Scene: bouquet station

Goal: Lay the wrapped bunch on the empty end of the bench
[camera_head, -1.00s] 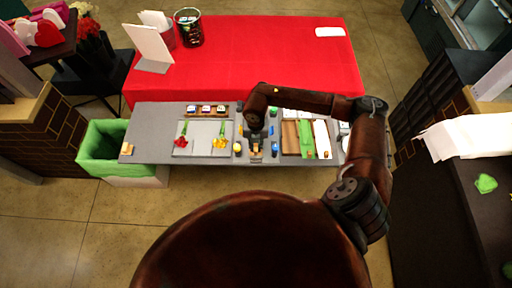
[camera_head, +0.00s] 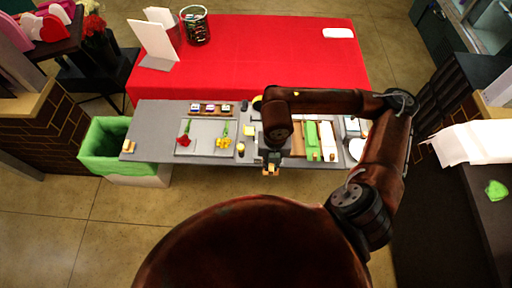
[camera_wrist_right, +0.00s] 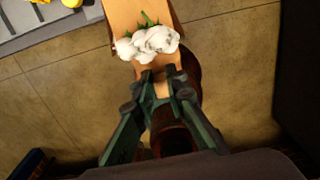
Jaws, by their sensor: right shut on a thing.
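My right gripper (camera_head: 271,162) is at the front edge of the grey bench (camera_head: 150,120). In the right wrist view its fingers (camera_wrist_right: 161,77) are shut on the wrapped bunch, white blooms (camera_wrist_right: 148,43) with a little green in tan wrap (camera_wrist_right: 123,12). The bunch is over the floor just off the bench edge, and only a small tan part shows in the head view (camera_head: 270,172). My left gripper is not in view.
A grey mat (camera_head: 203,149) holds a red flower (camera_head: 184,138) and a yellow flower (camera_head: 222,143). Brown, green and white strips (camera_head: 312,140) lie to the right of my gripper. A green-lined bin (camera_head: 100,145) stands at the left end. A red-covered table (camera_head: 250,60) is behind.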

